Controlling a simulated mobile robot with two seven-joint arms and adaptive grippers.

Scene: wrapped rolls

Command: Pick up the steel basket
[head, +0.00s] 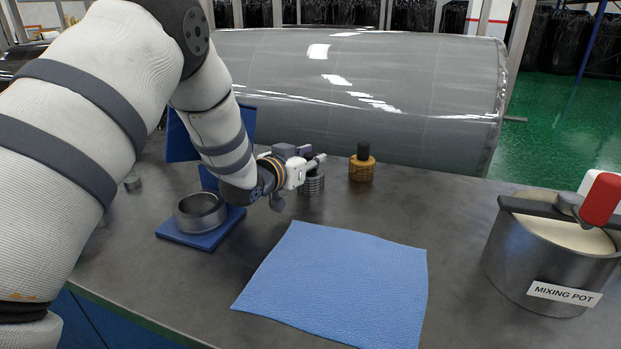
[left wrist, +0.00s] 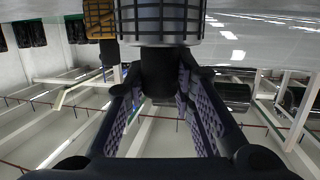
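The steel basket (head: 312,184) is a small ribbed grey cylinder standing on the grey table (head: 460,240), partly hidden behind my left gripper (head: 305,166). In the left wrist view, which looks upside down, its slotted body (left wrist: 162,18) fills the top middle. The basket appears to be at table height. My right gripper is not in view.
A brass basket (head: 362,168) with a black knob stands just right. A steel ring (head: 201,212) sits on a blue stand (head: 190,238) at left. A blue mat (head: 340,285) lies in front. A mixing pot (head: 545,265) is at right. A large grey wrapped roll (head: 400,100) lies behind.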

